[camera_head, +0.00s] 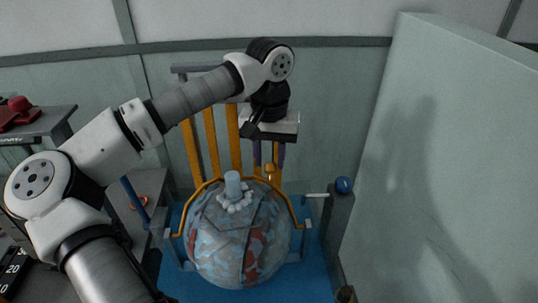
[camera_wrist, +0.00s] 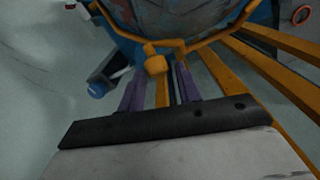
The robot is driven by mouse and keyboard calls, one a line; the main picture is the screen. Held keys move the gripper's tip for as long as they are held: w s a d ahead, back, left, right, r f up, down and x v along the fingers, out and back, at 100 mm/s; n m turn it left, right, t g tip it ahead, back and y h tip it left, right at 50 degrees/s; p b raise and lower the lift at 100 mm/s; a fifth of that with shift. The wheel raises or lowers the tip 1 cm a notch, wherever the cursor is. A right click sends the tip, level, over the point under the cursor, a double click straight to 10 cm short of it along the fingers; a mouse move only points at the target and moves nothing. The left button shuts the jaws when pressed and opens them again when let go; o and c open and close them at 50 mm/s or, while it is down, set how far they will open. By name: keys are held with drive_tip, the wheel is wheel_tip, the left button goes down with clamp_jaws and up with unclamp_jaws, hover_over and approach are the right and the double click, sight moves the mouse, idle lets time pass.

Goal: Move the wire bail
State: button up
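The orange wire bail (camera_head: 291,204) arches over the back of a large blue-grey and red patched ball (camera_head: 222,240). An orange knob (camera_head: 270,169) stands at the middle of the bail. The bail (camera_wrist: 202,43) and its knob (camera_wrist: 156,64) also show in the wrist view, with the ball (camera_wrist: 170,16) beyond. My gripper (camera_head: 269,160) points down above the knob. Its two purple fingers are apart, and nothing shows held between them. In the wrist view my gripper (camera_wrist: 158,78) has the knob lined up between the fingers, near or just past their tips; contact cannot be told.
Orange upright bars (camera_head: 210,145) stand behind the ball, close to my gripper. A blue-knobbed lever (camera_head: 343,185) is to the right, before a pale wall panel (camera_head: 450,150). A grey bench (camera_head: 130,205) is left. A pale cylinder (camera_head: 232,184) stands atop the ball.

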wheel_tip(320, 180, up, 14)
drive_tip(key=b, duration=0.1)
drive_tip(key=shift+f, duration=0.1)
drive_tip(key=shift+c, duration=0.4)
